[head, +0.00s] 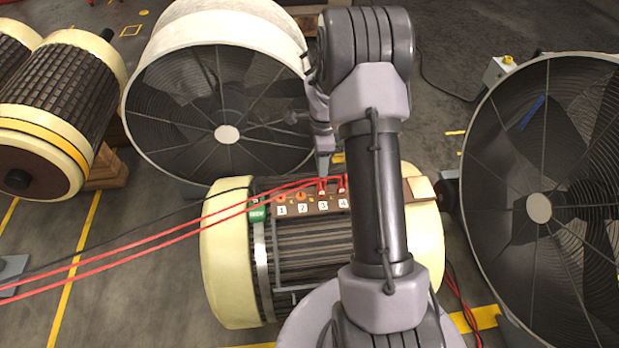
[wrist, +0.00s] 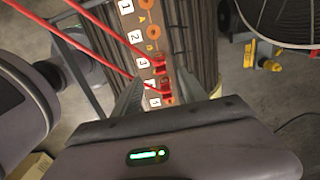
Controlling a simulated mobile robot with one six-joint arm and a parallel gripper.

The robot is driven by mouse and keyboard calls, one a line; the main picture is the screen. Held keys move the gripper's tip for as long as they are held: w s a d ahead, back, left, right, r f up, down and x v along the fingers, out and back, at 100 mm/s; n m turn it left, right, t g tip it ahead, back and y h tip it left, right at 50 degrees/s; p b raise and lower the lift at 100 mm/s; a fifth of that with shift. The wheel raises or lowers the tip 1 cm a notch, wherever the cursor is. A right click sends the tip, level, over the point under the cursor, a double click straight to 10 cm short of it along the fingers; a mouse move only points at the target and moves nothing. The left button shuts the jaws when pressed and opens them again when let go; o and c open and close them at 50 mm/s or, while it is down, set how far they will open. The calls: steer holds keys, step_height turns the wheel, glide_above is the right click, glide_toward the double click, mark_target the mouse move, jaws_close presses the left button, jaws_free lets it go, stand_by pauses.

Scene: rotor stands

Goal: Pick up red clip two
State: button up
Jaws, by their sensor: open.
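Two red clips sit side by side on the brown terminal board (head: 310,207). One red clip (head: 322,188) is by label 3, the other red clip (head: 342,186) by label 4. No label tells which is clip two. The wrist view shows the label 3 clip (wrist: 160,64) and the label 4 clip (wrist: 167,93), each with a red cable. My gripper (head: 323,166) is just above the board by the clips. In the wrist view my gripper (wrist: 158,82) is open, with a finger on either side of the clips. Contact cannot be told.
The board is on a cream-ended rotor (head: 228,262). Orange terminals (head: 302,196) are at labels 1 and 2, and a green clip (head: 257,212) is at the board's left end. Large fans (head: 226,134) (head: 540,207) stand behind and at right. Red cables (head: 150,255) run left.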

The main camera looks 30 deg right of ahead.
mark_target(321, 187)
step_height(321, 187, down, 8)
steer(key=shift+r+b, duration=0.1)
steer(key=shift+b, duration=1.1)
steer(key=f+b, duration=0.1)
steer(key=f, duration=0.1)
steer(key=f+b, duration=0.2)
steer(key=f, duration=0.1)
steer(key=shift+s+d+f, duration=0.15)
steer(key=shift+s+d, duration=0.05)
jaws_close()
